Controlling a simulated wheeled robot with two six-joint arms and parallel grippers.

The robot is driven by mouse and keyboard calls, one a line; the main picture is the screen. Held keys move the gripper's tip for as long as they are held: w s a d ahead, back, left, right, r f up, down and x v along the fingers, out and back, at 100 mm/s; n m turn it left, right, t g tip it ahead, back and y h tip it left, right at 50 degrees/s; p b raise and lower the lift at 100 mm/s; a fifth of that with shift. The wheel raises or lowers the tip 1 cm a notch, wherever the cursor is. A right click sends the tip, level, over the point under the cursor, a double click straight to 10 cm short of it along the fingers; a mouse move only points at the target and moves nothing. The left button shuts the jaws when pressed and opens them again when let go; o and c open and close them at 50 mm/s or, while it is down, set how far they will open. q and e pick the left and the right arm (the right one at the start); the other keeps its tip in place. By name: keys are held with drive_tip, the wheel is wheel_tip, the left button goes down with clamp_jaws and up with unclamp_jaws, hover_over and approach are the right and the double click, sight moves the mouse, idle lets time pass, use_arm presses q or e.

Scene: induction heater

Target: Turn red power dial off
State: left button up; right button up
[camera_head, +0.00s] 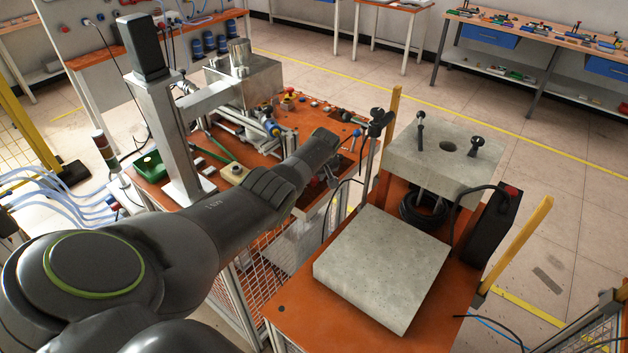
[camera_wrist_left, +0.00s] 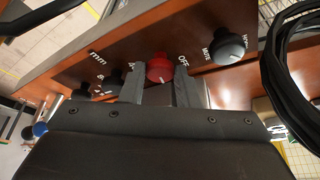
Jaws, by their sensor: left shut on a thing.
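The red power dial (camera_wrist_left: 159,68) is on the brown panel (camera_wrist_left: 200,20) in the left wrist view, with the printed word OFF just to its right. My left gripper (camera_wrist_left: 160,80) has one finger on each side of the dial and is shut on it. A pale mark shows on the dial's face. In the head view my left arm reaches to the front edge of the orange workbench, where the gripper (camera_head: 328,175) is small and dark. The dial cannot be made out there. My right gripper is in neither view.
A black cable coil (camera_wrist_left: 290,65) hangs at the right. In the head view, a grey slab (camera_head: 382,265) lies on the orange table beside my arm.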

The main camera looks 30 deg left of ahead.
use_arm(q)
drive_tip(key=n+b, duration=0.1)
drive_tip(key=b, duration=0.1)
drive_tip(key=n+g+b, duration=0.1)
drive_tip(key=n+b, duration=0.1)
drive_tip(key=n+g+y+b, duration=0.1)
drive_tip(key=n+b, duration=0.1)
drive_tip(key=b, duration=0.1)
drive_tip(key=shift+w+d+f, duration=0.1)
drive_tip(key=shift+w+f, duration=0.15)
drive_tip(key=shift+r+n+b, duration=0.2)
drive_tip(key=shift+n+b, duration=0.7)
drive_tip(key=shift+b, duration=0.1)
drive_tip(key=o, duration=1)
